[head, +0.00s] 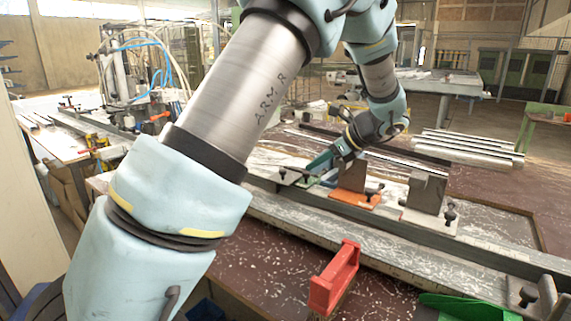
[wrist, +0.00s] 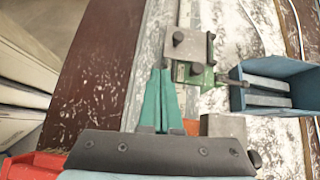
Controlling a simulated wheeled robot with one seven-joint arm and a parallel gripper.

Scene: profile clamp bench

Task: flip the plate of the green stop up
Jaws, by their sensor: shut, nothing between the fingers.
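The green stop (wrist: 204,78) lies just beyond my fingertips in the wrist view. Its grey metal plate (wrist: 189,46) lies flat, with dark knobs on and beside it. In the head view the plate (head: 291,178) is low on the rail, partly hidden by my arm and gripper. My gripper (wrist: 160,68) has teal fingers closed together, with nothing between them. The tips are at the plate's near left corner; I cannot tell whether they touch it. My gripper also shows in the head view (head: 312,171), beside the green stop.
An orange stop (head: 364,201) with an upright plate stands right of the green one, and a pale stop (head: 408,217) with an upright plate farther right. A blue box (wrist: 238,96) holding grey bars is close by. A red bracket (head: 335,280) sits at the front.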

